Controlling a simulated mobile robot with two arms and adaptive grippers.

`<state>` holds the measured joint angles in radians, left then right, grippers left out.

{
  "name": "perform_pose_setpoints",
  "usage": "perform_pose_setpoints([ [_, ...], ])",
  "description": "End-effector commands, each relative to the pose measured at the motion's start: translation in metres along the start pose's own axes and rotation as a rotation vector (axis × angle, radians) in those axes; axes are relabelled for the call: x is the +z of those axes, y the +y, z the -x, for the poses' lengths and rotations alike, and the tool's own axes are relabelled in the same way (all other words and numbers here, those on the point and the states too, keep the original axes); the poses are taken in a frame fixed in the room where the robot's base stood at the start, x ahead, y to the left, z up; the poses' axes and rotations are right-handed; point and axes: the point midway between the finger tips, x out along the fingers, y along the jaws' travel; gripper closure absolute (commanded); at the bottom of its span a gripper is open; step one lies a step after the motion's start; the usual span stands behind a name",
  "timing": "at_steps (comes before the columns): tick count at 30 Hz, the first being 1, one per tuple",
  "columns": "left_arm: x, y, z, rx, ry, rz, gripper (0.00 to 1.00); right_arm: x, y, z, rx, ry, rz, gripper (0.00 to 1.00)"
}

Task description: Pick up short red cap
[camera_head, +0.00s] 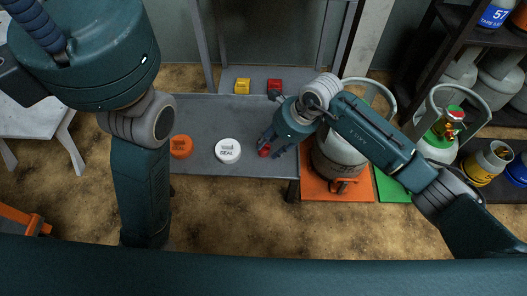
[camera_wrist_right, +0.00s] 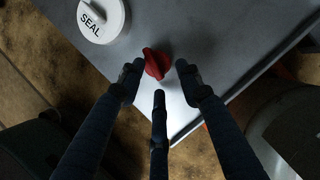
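The short red cap (camera_head: 264,152) lies on the grey table (camera_head: 200,110), near its front right part. My right gripper (camera_head: 267,142) is just over it and partly covers it in the head view. In the right wrist view the red cap (camera_wrist_right: 156,63) sits just beyond and between the spread fingertips of my right gripper (camera_wrist_right: 159,76). Gaps show between the cap and the fingers, so the gripper is open and empty. The fingers of my left gripper do not show; only its arm is at the left.
A white SEAL cap (camera_head: 228,151) and an orange cap (camera_head: 181,146) lie left of the red cap. Yellow (camera_head: 242,87) and red (camera_head: 274,86) blocks stand at the back. A grey gas cylinder (camera_head: 336,160) on an orange mat (camera_head: 320,190) is close to the table's right edge.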

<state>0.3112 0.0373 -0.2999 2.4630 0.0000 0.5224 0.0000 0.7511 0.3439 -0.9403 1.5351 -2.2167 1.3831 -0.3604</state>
Motion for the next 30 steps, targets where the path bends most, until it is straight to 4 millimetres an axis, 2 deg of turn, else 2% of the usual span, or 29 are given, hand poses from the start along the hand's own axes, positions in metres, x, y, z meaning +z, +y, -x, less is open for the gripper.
perform_pose_setpoints([
  [8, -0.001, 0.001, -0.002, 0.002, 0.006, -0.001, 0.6, 0.001, 0.0, -0.002, -0.001, -0.001, 0.0, 0.65],
  [13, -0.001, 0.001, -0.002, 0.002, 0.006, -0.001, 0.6, 0.001, 0.0, -0.002, -0.001, 0.0, 0.0, 0.99],
  [25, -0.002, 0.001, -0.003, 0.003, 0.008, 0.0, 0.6, 0.001, 0.0, -0.001, -0.001, 0.0, 0.0, 1.0],
  [30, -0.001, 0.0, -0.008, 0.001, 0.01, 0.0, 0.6, 0.005, -0.001, 0.01, -0.002, 0.0, 0.001, 1.0],
])
